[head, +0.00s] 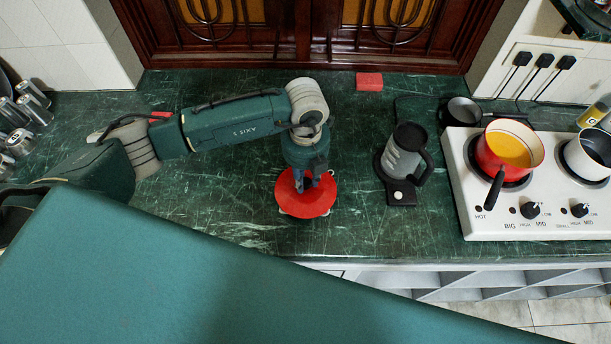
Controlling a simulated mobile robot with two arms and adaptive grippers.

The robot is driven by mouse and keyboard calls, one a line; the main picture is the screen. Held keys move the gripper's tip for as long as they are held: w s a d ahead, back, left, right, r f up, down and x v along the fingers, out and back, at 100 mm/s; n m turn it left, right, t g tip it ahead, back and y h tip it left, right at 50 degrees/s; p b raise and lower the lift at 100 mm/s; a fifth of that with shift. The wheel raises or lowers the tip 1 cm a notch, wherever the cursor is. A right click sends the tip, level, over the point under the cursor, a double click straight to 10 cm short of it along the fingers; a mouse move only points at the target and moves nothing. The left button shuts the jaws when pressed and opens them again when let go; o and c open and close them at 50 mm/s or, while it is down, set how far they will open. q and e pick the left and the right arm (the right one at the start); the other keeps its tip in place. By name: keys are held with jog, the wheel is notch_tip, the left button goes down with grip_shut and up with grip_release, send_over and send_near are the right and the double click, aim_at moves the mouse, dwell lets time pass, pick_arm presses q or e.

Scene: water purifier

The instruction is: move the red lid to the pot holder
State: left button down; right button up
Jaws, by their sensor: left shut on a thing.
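The red lid (290,204) is round and lies level at the middle of the dark green counter. My left gripper (307,186) points down onto its centre from above and is shut on it. Small pale bits show at the lid's lower edge; what is under it is hidden, and I cannot tell whether it touches the counter. A small flat red block (369,81) lies at the back of the counter; I cannot tell whether it is the pot holder. My right gripper is not in view.
A black and grey kettle (405,150) stands on its base right of the lid. A white stove (510,232) at the right carries a red pot (513,147) with orange contents. A small dark pan (463,110) is behind it. Counter between lid and block is clear.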

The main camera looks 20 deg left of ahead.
aim_at(306, 181)
pick_arm(q)
jog(key=shift+f, duration=0.2)
jog(key=c, duration=1.5)
grip_release()
jog(key=shift+o, duration=0.2)
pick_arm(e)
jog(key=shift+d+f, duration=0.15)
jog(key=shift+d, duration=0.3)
pick_arm(q)
jog(key=shift+r, duration=0.15)
jog(key=shift+r, duration=0.2)
notch_tip(306, 181, up, 12)
jog(key=b, duration=0.3)
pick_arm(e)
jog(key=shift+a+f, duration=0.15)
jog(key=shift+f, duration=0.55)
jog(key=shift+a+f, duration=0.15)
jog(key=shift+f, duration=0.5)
pick_arm(q)
jog(key=shift+f, duration=0.15)
